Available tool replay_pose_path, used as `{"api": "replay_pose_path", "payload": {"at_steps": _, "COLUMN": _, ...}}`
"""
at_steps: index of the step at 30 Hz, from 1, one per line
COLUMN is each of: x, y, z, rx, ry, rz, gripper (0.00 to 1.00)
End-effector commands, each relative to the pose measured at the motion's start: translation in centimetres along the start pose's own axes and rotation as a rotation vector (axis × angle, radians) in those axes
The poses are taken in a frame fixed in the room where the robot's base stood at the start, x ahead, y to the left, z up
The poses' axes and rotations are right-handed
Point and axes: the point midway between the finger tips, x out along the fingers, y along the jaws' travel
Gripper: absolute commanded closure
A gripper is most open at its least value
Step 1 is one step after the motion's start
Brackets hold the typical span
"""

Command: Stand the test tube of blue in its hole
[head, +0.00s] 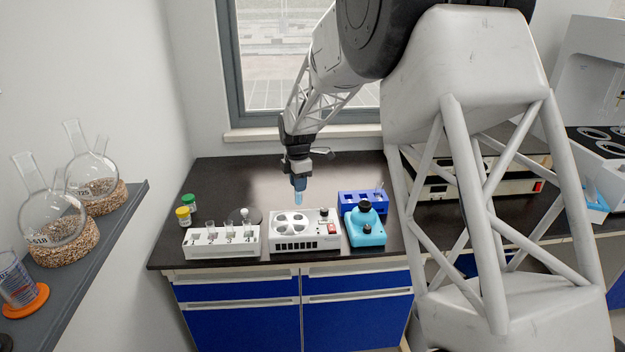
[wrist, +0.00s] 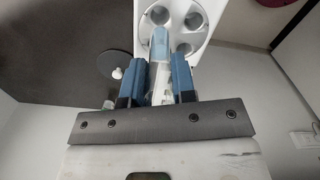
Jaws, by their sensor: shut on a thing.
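My gripper (head: 298,183) is shut on the test tube of blue (head: 298,197), which hangs below the fingers over the white device. In the wrist view, the blue fingers of my gripper (wrist: 158,82) stand on either side of the tube (wrist: 159,42). The white device (head: 333,241) has a round top with several holes, and the tube is above it, apart from it in the head view. In the wrist view, the tube's end overlaps the device's round plate (wrist: 172,22) between dark holes. Which hole is its own, I cannot tell.
A white rack (head: 222,249) with several tubes stands left of the device. Green (head: 188,200) and yellow (head: 183,212) capped bottles are behind it. The dark bench (head: 235,180) is clear behind.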

Motion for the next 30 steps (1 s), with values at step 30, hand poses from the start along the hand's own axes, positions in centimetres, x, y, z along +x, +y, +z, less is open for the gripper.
{"api": "replay_pose_path", "payload": {"at_steps": 30, "x": 2.6, "y": 0.1, "z": -0.3, "rx": -0.006, "ry": 0.0, "rz": -0.001, "gripper": 0.98}}
